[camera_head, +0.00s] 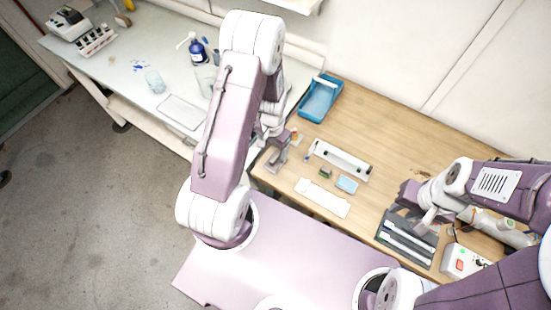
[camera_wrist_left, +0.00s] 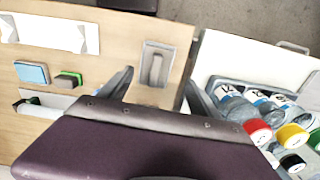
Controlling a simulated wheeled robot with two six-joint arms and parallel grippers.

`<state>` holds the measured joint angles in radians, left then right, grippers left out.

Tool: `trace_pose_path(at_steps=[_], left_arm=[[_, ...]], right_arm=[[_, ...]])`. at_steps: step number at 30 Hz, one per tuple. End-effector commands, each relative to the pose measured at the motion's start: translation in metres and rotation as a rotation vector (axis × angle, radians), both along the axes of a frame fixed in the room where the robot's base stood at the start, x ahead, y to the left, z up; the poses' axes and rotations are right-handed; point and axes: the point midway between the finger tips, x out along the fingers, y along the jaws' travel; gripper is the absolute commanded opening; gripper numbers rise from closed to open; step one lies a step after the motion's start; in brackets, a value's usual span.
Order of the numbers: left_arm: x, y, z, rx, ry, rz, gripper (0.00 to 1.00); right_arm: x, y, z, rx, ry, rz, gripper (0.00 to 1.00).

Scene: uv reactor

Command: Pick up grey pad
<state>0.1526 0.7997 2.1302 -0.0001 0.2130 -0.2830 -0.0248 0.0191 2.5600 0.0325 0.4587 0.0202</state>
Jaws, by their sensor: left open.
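The grey pad (camera_wrist_left: 146,74), a flat rectangular piece with a raised grey bar along its middle, lies on the wooden table near its edge. In the head view the grey pad (camera_head: 275,161) shows just below my left gripper (camera_head: 268,133), partly hidden by it. In the left wrist view my left gripper (camera_wrist_left: 159,82) is open, with the pad in the gap between and beyond its fingertips. No contact shows. My right gripper (camera_head: 426,218) is over the black tray at the right; its finger gap is unclear.
A blue tray (camera_head: 320,98) stands behind. Capped bottles (camera_wrist_left: 258,132) crowd a rack on the adjoining white table. A black tray (camera_head: 385,236) sits at right.

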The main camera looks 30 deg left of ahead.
Motion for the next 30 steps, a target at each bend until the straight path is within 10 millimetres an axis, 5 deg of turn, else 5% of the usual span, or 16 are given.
trace_pose_path(at_steps=[5, 13, 21, 27, 30], left_arm=[[0.0, -0.002, -0.007, -0.001, 0.002, -0.001, 0.73], [0.001, -0.008, -0.048, 0.0, 0.001, 0.0, 0.73], [0.001, -0.007, -0.053, 0.0, -0.002, 0.0, 0.73], [0.001, -0.007, -0.053, 0.0, -0.002, 0.0, 0.17], [0.001, -0.007, -0.053, 0.0, -0.002, 0.0, 0.15]], right_arm=[[0.0, 0.0, 0.006, 0.0, 0.0, 0.0, 0.3], [0.0, 0.0, 0.02, 0.0, 0.0, 0.0, 0.3], [0.0, 0.0, 0.019, 0.0, 0.0, 0.0, 0.3], [0.0, 0.0, 0.019, 0.0, 0.0, 0.0, 0.3], [0.0, 0.0, 0.019, 0.0, 0.0, 0.0, 0.3]])
